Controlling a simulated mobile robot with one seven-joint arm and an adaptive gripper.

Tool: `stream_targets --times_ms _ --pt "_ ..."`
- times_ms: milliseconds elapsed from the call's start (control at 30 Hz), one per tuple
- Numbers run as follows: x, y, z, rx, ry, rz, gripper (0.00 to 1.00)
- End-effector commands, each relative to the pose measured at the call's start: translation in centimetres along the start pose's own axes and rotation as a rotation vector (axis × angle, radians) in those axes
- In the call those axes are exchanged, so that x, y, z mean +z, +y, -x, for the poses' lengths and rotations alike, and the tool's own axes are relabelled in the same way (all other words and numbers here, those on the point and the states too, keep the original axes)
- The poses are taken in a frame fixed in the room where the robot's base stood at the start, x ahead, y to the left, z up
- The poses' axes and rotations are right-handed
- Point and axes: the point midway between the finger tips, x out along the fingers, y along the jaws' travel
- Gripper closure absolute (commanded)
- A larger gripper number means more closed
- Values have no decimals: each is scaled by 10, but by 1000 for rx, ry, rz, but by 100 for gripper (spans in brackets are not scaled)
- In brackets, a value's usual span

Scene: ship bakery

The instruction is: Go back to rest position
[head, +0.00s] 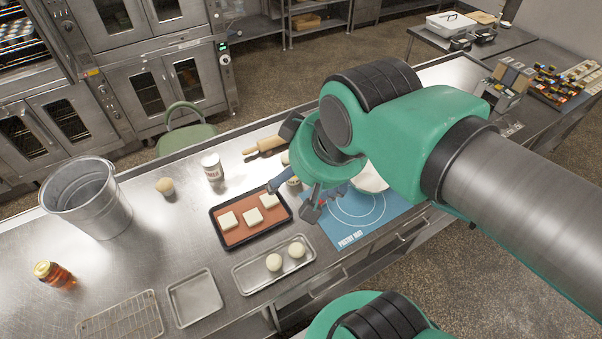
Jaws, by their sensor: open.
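My gripper (291,199) is at the end of my green and grey arm, which reaches in from the right. It is above the steel worktable (150,235), over the area between the dark baking tray and the blue pastry mat. Its fingers are spread apart and I see nothing between them. The gripper's body and arm hide part of the mat and what lies on it.
The baking tray (213,220) holds white square pieces; a steel tray (236,277) holds two dough balls. The pastry mat (338,232) carries a partly hidden white bowl (370,180). A bucket (90,200), jar (53,275), tin (212,167) and rolling pin (265,146) stand around.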

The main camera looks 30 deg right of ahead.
Motion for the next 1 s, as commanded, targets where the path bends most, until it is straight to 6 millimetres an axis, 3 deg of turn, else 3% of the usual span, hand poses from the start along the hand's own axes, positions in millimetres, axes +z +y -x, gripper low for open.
stream_targets --times_ms 467,1000 --pt "5 0 -10 0 0 2 20" --pt "46 0 -88 0 0 3 20"
